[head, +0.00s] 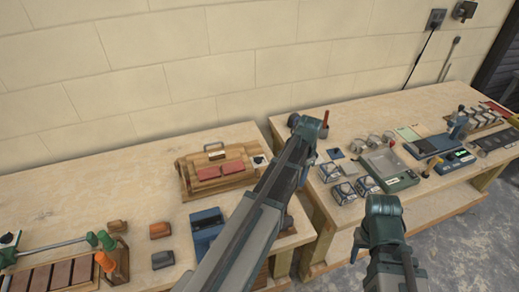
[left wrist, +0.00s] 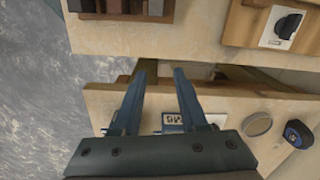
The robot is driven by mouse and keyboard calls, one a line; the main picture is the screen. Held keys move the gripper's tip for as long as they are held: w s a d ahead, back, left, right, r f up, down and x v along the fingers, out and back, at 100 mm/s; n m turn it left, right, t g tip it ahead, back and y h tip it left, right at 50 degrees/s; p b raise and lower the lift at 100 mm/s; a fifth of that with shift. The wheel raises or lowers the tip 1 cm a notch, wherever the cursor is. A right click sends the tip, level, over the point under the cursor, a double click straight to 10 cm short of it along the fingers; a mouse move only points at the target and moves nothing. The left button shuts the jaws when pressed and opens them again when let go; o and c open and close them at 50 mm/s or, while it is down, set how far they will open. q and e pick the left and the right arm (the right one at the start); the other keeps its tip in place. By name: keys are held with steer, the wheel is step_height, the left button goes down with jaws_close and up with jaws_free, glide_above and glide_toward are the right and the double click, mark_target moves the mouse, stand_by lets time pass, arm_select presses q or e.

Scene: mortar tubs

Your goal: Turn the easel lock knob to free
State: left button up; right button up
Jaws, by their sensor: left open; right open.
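A wooden easel-like stand (head: 190,187) with a reddish slab stands at the back of the left bench in the head view. A small dark knob (head: 259,160) on a pale plate sits at its right end. The left wrist view shows a black knob (left wrist: 289,25) on a white plate, on a wooden board at upper right; its setting is too small to read. My left gripper (left wrist: 163,72) is open and empty, apart from the knob, below and left of it in that view. My right gripper (head: 359,246) is low at the right bench's front, its fingers barely showing.
A blue box (head: 207,226) and small blocks lie on the left bench (head: 150,205). A brick rack with green and orange handles is at lower left. The right bench (head: 405,102) holds several devices.

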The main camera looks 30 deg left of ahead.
arm_select(q)
steer(key=w+a+r+p, duration=0.35)
steer(key=w+a, duration=0.25)
steer(key=a, duration=0.4)
step_height(320, 180, up, 3)
steer(key=m+p, duration=0.2)
glide_above(258, 159)
steer(key=shift+w+a+r, duration=0.1)
steer(key=shift+w+r, duration=0.1)
steer(key=shift+w, duration=0.1)
steer(key=shift+f, duration=0.1)
step_height(258, 159, down, 14)
steer(key=b, duration=1.3)
steer(key=shift+r+b, duration=0.2)
steer(key=shift+b, duration=0.1)
jaws_close()
